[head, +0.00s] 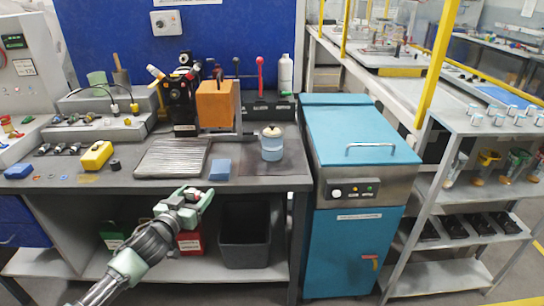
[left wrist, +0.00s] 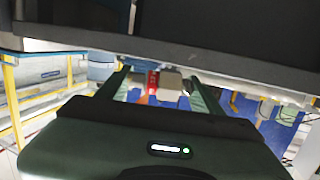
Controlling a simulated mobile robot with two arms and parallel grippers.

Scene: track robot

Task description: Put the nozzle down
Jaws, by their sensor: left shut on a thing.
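My left gripper (head: 190,203) is in front of the bench's front edge, left of the dark bin below. It also shows in the left wrist view (left wrist: 160,84), with its two green fingers some way apart. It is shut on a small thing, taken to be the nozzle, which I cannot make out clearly. Small pale and red shapes show between the fingers in the left wrist view, but I cannot tell whether they are held or lie behind. My right gripper is not in view.
The grey bench (head: 245,184) carries a ribbed metal tray (head: 173,157), a blue block (head: 220,169), a lidded blue-grey jar (head: 271,147), a yellow box (head: 97,155) and an orange box (head: 217,104). A teal cabinet (head: 360,245) stands right of it. Bare bench shows around the blue block.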

